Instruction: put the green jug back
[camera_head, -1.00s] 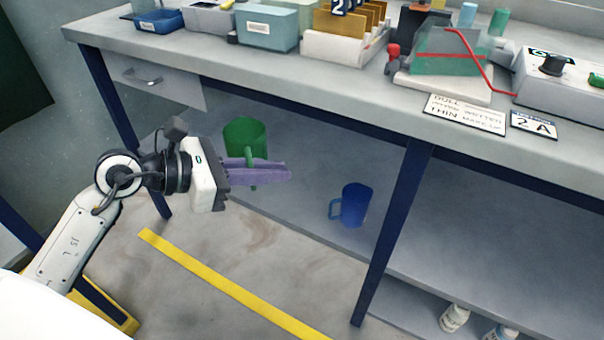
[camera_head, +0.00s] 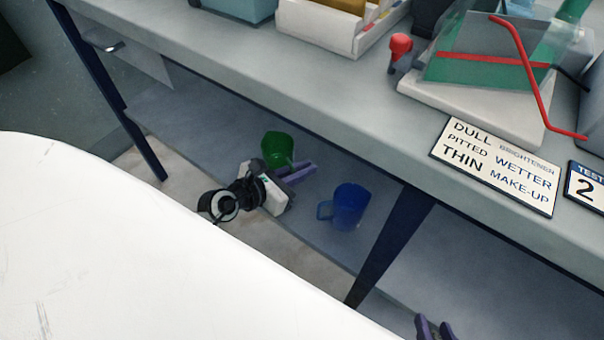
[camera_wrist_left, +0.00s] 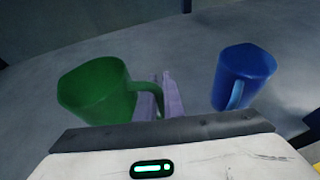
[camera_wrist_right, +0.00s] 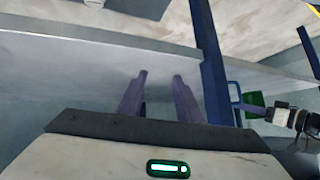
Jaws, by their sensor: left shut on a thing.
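The green jug (camera_head: 277,149) is at the lower shelf beneath the bench, left of the blue jug. My left gripper (camera_head: 300,172) is at its right side, with its purple fingers shut on the jug's handle. In the left wrist view the green jug (camera_wrist_left: 98,92) looks upright, with its handle at the fingers (camera_wrist_left: 163,95). Whether its base touches the shelf cannot be told. My right gripper (camera_head: 435,328) shows at the bottom edge of the head view. In the right wrist view its fingers (camera_wrist_right: 160,90) are apart and empty.
The blue jug (camera_head: 348,206) stands on the lower shelf (camera_head: 215,125), close to the right of my left gripper. A dark blue bench leg (camera_head: 392,245) stands right of it. The bench top (camera_head: 330,75) overhangs the shelf and carries trays, a rig and signs.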

